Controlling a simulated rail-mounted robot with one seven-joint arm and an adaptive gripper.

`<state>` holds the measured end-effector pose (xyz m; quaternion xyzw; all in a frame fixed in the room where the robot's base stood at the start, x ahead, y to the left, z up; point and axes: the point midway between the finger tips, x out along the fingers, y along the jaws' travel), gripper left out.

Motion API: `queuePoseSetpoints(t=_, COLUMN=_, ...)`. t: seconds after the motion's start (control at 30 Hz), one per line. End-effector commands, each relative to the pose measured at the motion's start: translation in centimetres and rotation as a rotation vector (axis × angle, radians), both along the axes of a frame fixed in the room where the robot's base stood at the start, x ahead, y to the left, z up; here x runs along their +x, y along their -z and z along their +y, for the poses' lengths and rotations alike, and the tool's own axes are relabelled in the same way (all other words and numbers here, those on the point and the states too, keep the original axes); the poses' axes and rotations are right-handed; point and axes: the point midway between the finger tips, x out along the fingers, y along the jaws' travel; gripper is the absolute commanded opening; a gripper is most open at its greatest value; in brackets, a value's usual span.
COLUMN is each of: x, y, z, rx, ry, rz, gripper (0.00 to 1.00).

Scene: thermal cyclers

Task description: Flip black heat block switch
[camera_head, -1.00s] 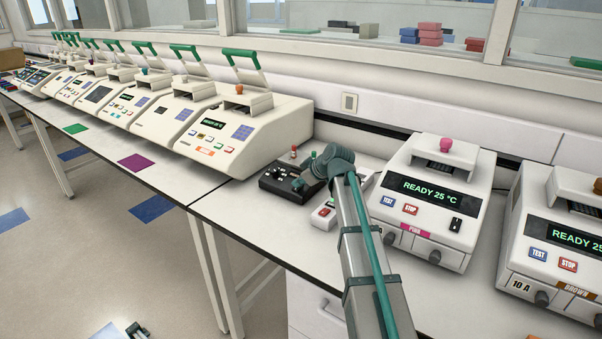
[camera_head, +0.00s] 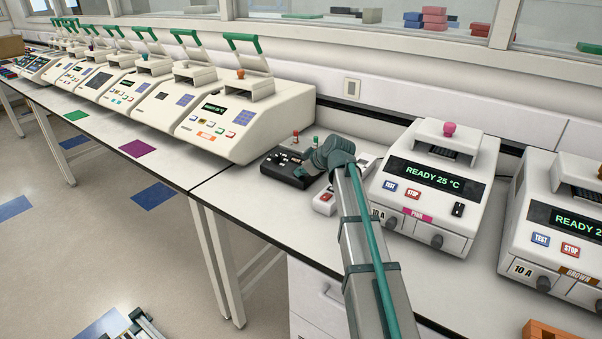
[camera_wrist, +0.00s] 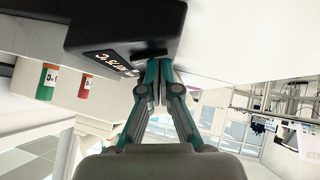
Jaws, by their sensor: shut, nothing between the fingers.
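The black heat block (camera_head: 284,165) sits on the bench left of my arm's end in the head view. It has a dark top with small knobs or markings. In the wrist view the black block (camera_wrist: 105,25) fills the upper left, with a lit label ending in °C on its face. My gripper (camera_wrist: 153,68) is shut and empty, its teal fingertips close under the block's edge. A small dark part (camera_wrist: 150,52) lies right at the fingertips; I cannot tell whether it is the switch or whether they touch it.
A small white box with a red button (camera_head: 325,199) stands in front of the black block. The pink-labelled cycler (camera_head: 433,190) stands close on the right, and a large open-lidded cycler (camera_head: 245,120) on the left. The bench's front edge (camera_head: 245,222) is clear.

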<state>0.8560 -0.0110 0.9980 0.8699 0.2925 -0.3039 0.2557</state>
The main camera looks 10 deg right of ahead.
Motion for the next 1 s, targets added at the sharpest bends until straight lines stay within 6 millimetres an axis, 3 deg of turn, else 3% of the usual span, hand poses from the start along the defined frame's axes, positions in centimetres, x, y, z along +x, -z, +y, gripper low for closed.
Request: queuePoseSetpoints(t=1.0, x=-0.2, y=-2.0, z=0.1, rx=-0.001, ry=0.0, rz=0.004, gripper=0.0)
